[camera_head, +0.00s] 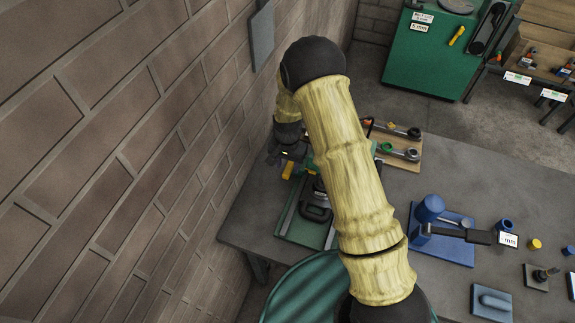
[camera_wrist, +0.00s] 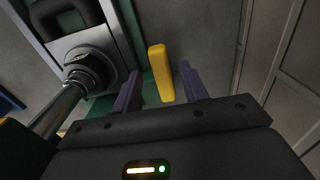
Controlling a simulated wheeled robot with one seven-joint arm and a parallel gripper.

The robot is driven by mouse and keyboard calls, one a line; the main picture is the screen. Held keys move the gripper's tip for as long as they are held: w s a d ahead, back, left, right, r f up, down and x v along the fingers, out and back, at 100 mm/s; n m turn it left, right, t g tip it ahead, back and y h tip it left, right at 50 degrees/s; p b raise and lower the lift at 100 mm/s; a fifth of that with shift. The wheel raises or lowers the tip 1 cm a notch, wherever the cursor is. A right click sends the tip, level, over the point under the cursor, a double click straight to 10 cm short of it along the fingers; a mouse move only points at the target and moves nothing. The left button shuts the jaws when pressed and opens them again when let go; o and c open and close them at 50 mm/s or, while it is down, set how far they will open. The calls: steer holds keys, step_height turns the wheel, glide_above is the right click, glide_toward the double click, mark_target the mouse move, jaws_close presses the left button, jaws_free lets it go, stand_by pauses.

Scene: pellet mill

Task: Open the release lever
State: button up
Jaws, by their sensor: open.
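A yellow lever handle (camera_wrist: 160,72) shows in the wrist view, most likely the release lever. It also shows in the head view (camera_head: 287,170) at the left side of a green-based fixture (camera_head: 303,233) by the brick wall. My gripper (camera_wrist: 160,78) is open, its two purple fingers on either side of the yellow handle with a visible gap on each side. In the head view my gripper (camera_head: 283,154) is just above the handle, and my arm hides part of the fixture. The lever's pivot is hidden.
The fixture has a dark clamp-like part (camera_head: 316,208) and a metal shaft (camera_wrist: 60,108). The brick wall (camera_head: 130,130) is close on the left. A wooden board with tools (camera_head: 405,160) lies behind my arm. A blue stand (camera_head: 440,248) is on the right of the table.

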mark_target(289, 168)
steer(key=shift+f, duration=1.25)
jaws_close()
